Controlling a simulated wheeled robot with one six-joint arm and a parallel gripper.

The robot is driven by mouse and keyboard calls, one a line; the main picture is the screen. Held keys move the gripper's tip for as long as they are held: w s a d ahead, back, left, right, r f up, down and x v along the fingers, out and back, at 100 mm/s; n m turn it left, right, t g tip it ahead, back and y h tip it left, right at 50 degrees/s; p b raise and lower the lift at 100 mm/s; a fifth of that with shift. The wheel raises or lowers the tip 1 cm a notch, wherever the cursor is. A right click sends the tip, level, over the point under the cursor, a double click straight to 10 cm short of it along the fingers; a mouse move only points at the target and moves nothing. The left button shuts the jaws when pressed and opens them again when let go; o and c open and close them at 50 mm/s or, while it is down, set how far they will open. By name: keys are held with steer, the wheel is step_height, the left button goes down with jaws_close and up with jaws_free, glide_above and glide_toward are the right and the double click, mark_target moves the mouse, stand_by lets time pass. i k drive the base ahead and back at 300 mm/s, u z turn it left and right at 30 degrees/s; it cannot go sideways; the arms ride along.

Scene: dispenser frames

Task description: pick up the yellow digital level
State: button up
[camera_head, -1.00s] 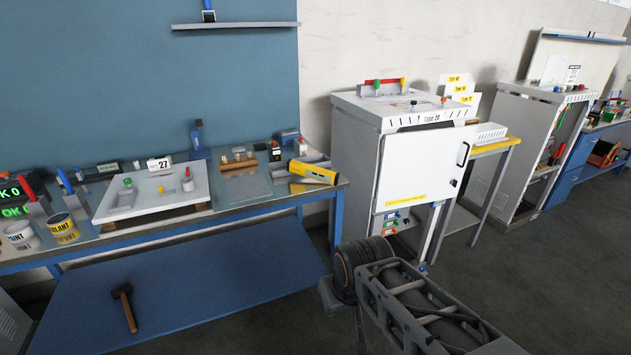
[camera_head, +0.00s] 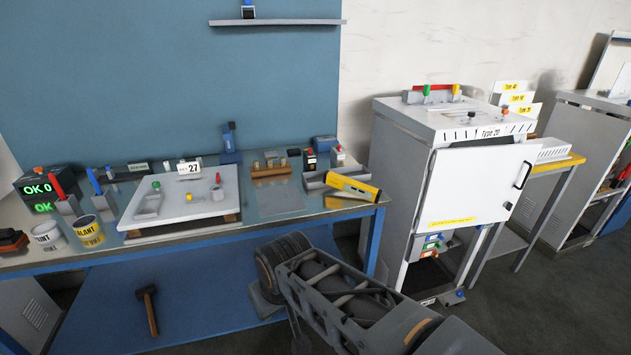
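The yellow digital level (camera_head: 352,187) lies at the right end of the blue workbench top (camera_head: 300,215), close to the front right corner. My arm crosses the lower right of the picture, in front of the bench and below the level. My gripper's fingers cannot be made out, so I cannot tell whether it is open or shut.
A white board with small parts (camera_head: 190,205) and labelled cans (camera_head: 88,231) stand left on the bench. A white cabinet (camera_head: 470,185) stands close to the bench's right end. A hammer (camera_head: 148,310) lies on the lower shelf. Bench top around the glass plate is mostly clear.

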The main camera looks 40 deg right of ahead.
mark_target(372, 195)
steer(key=z, duration=0.3)
steer(key=i, duration=1.1)
steer(key=z, duration=0.65)
